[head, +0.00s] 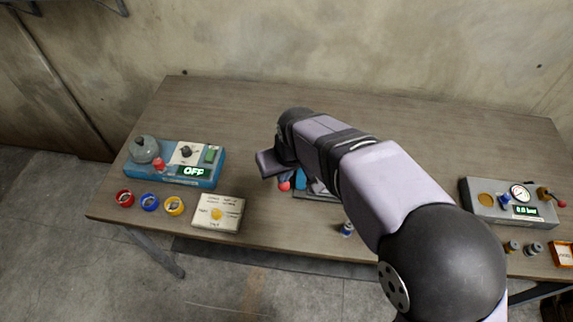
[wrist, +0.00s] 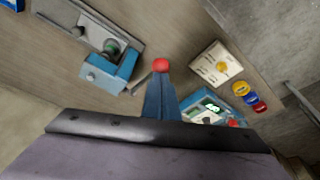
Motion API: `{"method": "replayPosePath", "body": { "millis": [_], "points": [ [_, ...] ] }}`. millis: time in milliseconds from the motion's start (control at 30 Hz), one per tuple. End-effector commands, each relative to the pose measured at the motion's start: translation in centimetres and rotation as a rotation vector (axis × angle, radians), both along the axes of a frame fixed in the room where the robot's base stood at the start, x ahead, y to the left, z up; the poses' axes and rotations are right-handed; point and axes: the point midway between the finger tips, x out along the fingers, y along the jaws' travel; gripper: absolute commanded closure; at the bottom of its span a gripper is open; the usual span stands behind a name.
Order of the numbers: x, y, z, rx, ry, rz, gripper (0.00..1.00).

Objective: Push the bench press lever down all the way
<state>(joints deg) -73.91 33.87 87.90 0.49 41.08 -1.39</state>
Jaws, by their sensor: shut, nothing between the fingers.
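The bench press (head: 300,180) sits at the middle of the table, mostly hidden behind my arm in the head view. In the wrist view its blue head (wrist: 108,76) and grey base show at upper left. A thin lever runs from the blue head to a red ball knob (wrist: 160,65). The knob also shows in the head view (head: 284,186), just below my gripper. My gripper (wrist: 160,78) is shut and empty, its blue fingers pointing at the knob. The tips overlap the knob's near edge; I cannot tell whether they touch.
A blue box reading OFF (head: 180,170), several coloured rings and a cream box with a yellow button (head: 216,214) stand at left. A grey gauge box (head: 490,207) stands at right. A small cylinder (head: 347,229) stands near the front edge. The back of the table is clear.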

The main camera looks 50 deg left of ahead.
Motion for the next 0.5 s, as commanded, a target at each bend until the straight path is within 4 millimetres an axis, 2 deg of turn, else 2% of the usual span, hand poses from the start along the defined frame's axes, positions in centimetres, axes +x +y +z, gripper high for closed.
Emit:
{"method": "replayPosePath", "body": {
  "millis": [500],
  "points": [
    [0.0, 0.0, 3.6, 0.001, 0.0, 0.0, 1.0]
  ]
}}
